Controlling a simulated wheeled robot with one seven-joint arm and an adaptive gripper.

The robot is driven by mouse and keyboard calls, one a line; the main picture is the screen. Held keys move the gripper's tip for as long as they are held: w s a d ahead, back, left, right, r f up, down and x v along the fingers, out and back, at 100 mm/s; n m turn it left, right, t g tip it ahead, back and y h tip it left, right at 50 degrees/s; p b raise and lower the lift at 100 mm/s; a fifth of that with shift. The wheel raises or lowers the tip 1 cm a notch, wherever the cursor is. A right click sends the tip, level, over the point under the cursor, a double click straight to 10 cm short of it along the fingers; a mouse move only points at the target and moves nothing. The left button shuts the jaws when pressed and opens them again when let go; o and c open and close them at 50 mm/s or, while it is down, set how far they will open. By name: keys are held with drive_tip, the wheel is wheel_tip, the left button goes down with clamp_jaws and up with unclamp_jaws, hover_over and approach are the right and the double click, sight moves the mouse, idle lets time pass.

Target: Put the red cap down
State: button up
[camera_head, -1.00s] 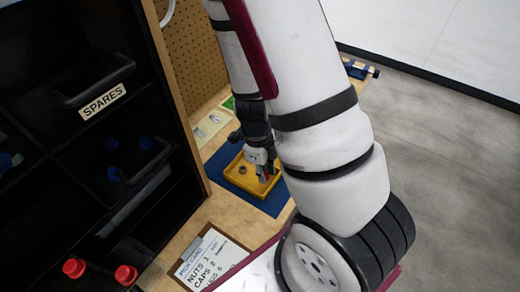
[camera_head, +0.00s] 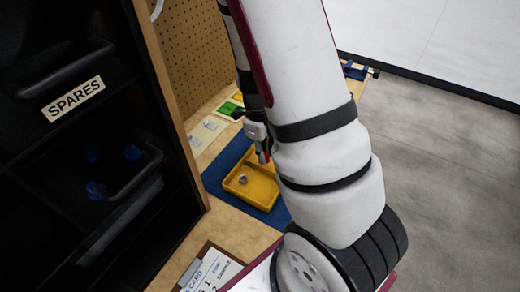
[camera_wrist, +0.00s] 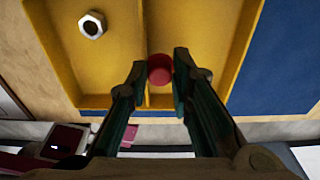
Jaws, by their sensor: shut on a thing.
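The red cap (camera_wrist: 160,70) is between the two fingertips of my gripper (camera_wrist: 161,67) in the wrist view. My gripper is shut on it. The cap appears over the divider of the yellow tray (camera_wrist: 205,98), with a compartment on each side. In the head view, my gripper (camera_head: 263,156) is above the far part of the yellow tray (camera_head: 252,203), partly hidden by my arm. I cannot tell the exact gap between cap and tray.
A metal nut (camera_wrist: 92,25) lies in the tray's left compartment; the right compartment looks empty. The tray sits on a blue mat (camera_head: 215,176). A dark shelf with a SPARES bin (camera_head: 73,98) stands at left. A printed card (camera_head: 212,266) lies in front.

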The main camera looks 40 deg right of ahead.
drive_tip(key=w, duration=0.1)
drive_tip(key=w+d, duration=0.2)
drive_tip(key=w, duration=0.1)
drive_tip(key=shift+w+d+f, duration=0.1)
drive_tip(key=shift+d+f, duration=0.15)
drive_tip(key=shift+f, duration=1.75)
drive_tip(key=shift+f, duration=0.1)
drive_tip(key=o, duration=0.7)
